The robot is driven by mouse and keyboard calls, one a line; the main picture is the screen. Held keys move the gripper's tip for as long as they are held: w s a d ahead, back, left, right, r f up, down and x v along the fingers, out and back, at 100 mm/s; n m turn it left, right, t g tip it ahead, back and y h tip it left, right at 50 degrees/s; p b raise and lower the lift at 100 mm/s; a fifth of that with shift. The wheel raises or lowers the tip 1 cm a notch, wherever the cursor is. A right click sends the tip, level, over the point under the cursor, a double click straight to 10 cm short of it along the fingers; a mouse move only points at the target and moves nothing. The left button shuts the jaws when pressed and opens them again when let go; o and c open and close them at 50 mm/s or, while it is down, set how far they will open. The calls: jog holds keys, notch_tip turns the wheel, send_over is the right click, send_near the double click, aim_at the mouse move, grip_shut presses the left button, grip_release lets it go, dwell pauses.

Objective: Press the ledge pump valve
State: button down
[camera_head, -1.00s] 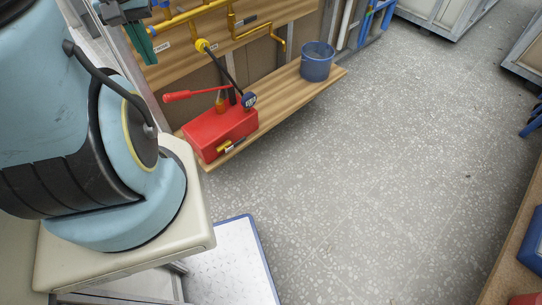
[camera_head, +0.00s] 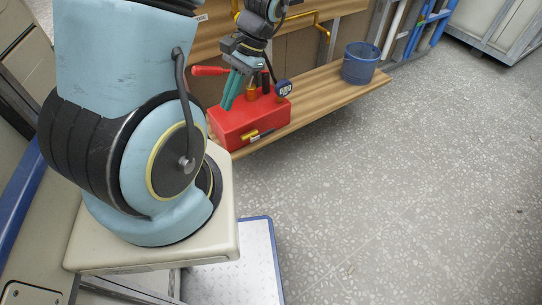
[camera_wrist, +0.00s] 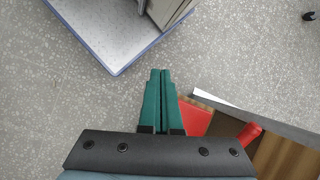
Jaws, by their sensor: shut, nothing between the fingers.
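A red pump (camera_head: 235,122) sits on the wooden ledge (camera_head: 325,93), with a red lever handle (camera_head: 210,71) and a round gauge (camera_head: 284,88). A small brass valve (camera_head: 250,135) sticks out low on its front face. My gripper (camera_head: 227,106) has green fingers that are shut and empty, pointing down over the left part of the pump. Contact cannot be told. In the wrist view my closed fingertips (camera_wrist: 160,72) show over the floor, with part of the red pump (camera_wrist: 198,120) and the red handle (camera_wrist: 249,134) to their right. The valve is not clear in that view.
A blue bucket (camera_head: 360,64) stands on the ledge to the right. Brass pipes (camera_head: 322,22) run along the panel behind. A white platform with a blue edge (camera_head: 245,265) lies on the floor in front. The speckled floor (camera_head: 420,190) to the right is clear.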

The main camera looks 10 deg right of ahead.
notch_tip(320, 180, down, 17)
jog(key=w+d+m+t+y+b, duration=0.1)
jog(key=d+m+t+y+b, duration=0.1)
jog(key=m+y+b, duration=0.55)
jog(key=m+t+h+b, duration=0.4)
jog(key=m+t+b, duration=1.1)
jog(key=t+b, duration=0.35)
send_near(263, 135)
notch_tip(263, 135, down, 8)
jog(key=d, duration=0.2)
jog(key=shift+s+d+f+t, duration=0.2)
jog(key=shift+s+d+t, duration=0.05)
jog(key=shift+d+t, duration=0.15)
jog(key=shift+w+a, duration=0.1)
jog(key=w+a+r+b, duration=0.3)
jog(key=w+r, duration=0.3)
jog(key=w, duration=0.2)
jog(key=shift+w+a+r, duration=0.2)
jog(key=shift+w+a, duration=0.1)
jog(key=shift+a, duration=0.25)
